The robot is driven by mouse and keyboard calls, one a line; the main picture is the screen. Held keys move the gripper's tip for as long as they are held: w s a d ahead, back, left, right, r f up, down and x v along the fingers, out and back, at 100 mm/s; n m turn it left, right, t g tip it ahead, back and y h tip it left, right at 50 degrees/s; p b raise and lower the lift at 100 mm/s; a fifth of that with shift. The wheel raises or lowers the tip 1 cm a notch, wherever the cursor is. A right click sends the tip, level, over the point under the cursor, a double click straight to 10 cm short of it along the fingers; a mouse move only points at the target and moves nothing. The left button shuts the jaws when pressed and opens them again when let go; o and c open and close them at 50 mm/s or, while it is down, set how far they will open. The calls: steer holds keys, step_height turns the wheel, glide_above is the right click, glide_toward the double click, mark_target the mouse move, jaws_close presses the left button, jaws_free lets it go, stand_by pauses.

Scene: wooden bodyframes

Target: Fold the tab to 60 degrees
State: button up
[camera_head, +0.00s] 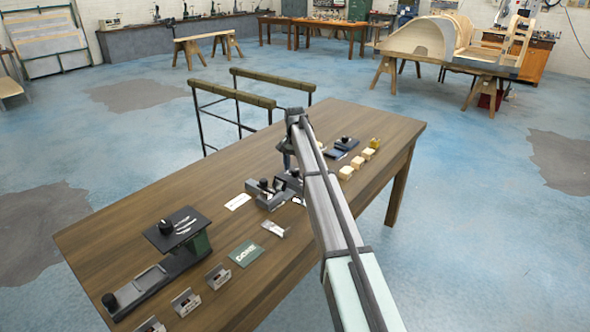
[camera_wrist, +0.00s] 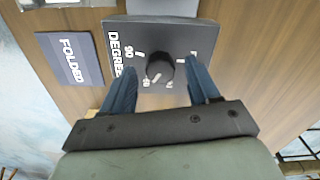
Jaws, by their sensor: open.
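In the wrist view my gripper (camera_wrist: 160,72) is open, with its blue fingers apart on either side of a round black knob (camera_wrist: 160,65). I cannot tell whether either finger touches it. The knob sits on a dark dial plate (camera_wrist: 122,27) lettered "DEGREES", with "90" among its marks. A grey plate lettered "FOLDED" (camera_wrist: 70,60) lies left of the dial. In the head view my arm hides the gripper's fingertips. A black clamp-like device (camera_head: 265,193) stands just left of my arm. I cannot make out the tab for certain.
A long dark tool (camera_head: 150,285) with a black knob (camera_head: 166,227) stands at the table's front left. Bent metal pieces (camera_head: 186,302), a green "DONE" card (camera_head: 247,252) and a white card (camera_head: 238,201) lie nearby. Wooden blocks (camera_head: 346,172) line the right side. The table's far-left stretch is clear.

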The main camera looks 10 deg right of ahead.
mark_target(295, 170)
step_height(295, 170, up, 12)
steer(key=shift+r, duration=0.15)
stand_by(0.3)
